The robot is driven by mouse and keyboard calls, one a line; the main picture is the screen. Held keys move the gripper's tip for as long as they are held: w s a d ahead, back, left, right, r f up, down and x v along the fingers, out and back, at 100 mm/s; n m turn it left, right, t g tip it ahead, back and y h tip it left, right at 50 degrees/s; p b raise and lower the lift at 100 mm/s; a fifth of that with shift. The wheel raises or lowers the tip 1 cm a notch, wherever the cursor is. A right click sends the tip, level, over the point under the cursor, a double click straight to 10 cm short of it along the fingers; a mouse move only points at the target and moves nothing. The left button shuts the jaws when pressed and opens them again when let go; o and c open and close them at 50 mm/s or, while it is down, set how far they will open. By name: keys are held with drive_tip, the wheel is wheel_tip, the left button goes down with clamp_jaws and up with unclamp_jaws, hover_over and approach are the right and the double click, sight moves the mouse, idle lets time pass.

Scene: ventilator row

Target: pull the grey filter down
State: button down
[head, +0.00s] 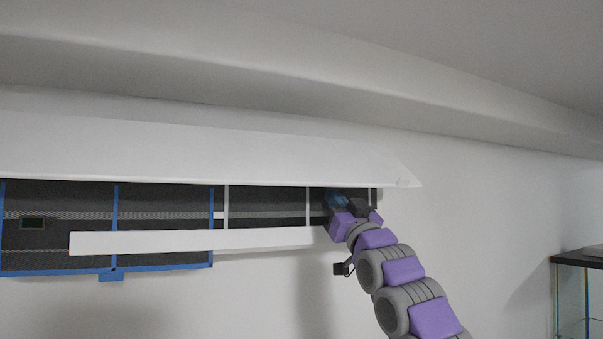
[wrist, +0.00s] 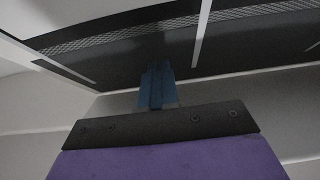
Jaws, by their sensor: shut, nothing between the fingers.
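The grey filter (head: 267,203), a dark mesh panel with light grey bars, sits under the white ventilator cover, right of the blue-framed filter. My gripper (head: 337,199) is at its right end, just under the cover. In the wrist view the filter's dark face (wrist: 130,52) with pale bars spans the upper part. The blue fingers of my gripper (wrist: 157,84) are shut and empty, pointing up at this face. I cannot tell whether they touch it. The filter's lower edge is partly hidden in the head view by a white strip.
A blue-framed filter (head: 60,202) with a blue tab sits at the left. The white cover (head: 200,150) is close above my gripper. A black-topped glass cabinet (head: 578,295) stands far right. The wall below is clear.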

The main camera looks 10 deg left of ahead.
drive_tip(key=shift+w+a+r+p, duration=0.1)
drive_tip(key=shift+w+a+p, duration=0.15)
drive_tip(key=shift+w+p, duration=0.25)
idle(0.6)
drive_tip(key=shift+f+b, duration=2.1)
drive_tip(key=shift+f, duration=0.3)
drive_tip(key=shift+s+d+f+b, duration=0.15)
drive_tip(key=shift+s+d+b, duration=0.1)
drive_tip(key=shift+b, duration=0.35)
drive_tip(key=shift+s+r, duration=0.2)
drive_tip(key=shift+s, duration=0.1)
drive_tip(key=shift+f, duration=0.1)
drive_tip(key=b+v, duration=0.4)
drive_tip(key=b, duration=0.1)
drive_tip(key=shift+w+f, duration=0.15)
drive_tip(key=shift+f, duration=0.3)
